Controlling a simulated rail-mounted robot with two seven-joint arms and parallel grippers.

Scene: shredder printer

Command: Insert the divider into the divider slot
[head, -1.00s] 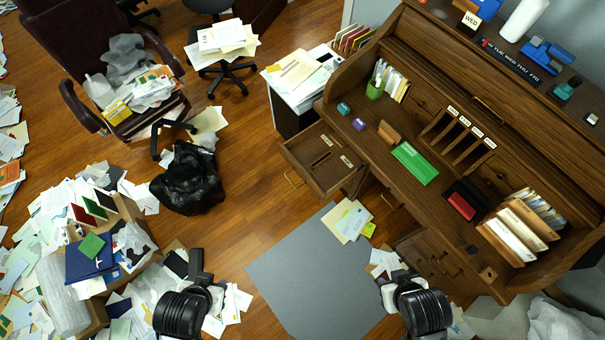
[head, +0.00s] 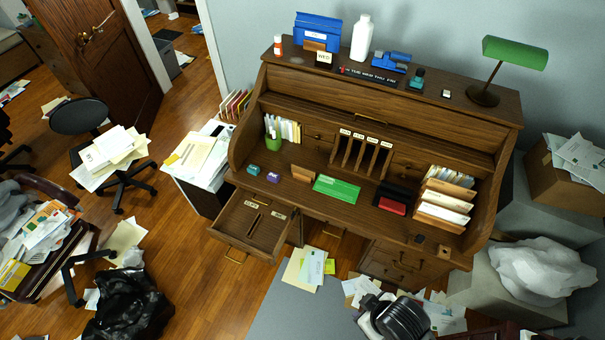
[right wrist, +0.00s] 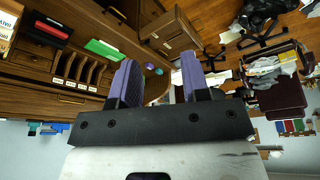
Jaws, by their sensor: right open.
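The desk's open drawer (head: 248,222) at lower left has narrow dark slots and white labels inside; which one is the divider slot I cannot tell. My right gripper (right wrist: 158,62) is open and empty in the right wrist view, its two purple fingers apart, facing the desk from a distance. Only part of my right arm shows at the bottom of the head view. My left gripper is out of view.
The desk holds a labelled sorter (head: 361,155), a green sheet (head: 337,189), a red-and-black box (head: 393,201), a green pencil cup (head: 272,128) and upright files (head: 443,203). Papers (head: 305,268) lie on the floor before it. A white side cabinet (head: 200,158) stands left of the drawer.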

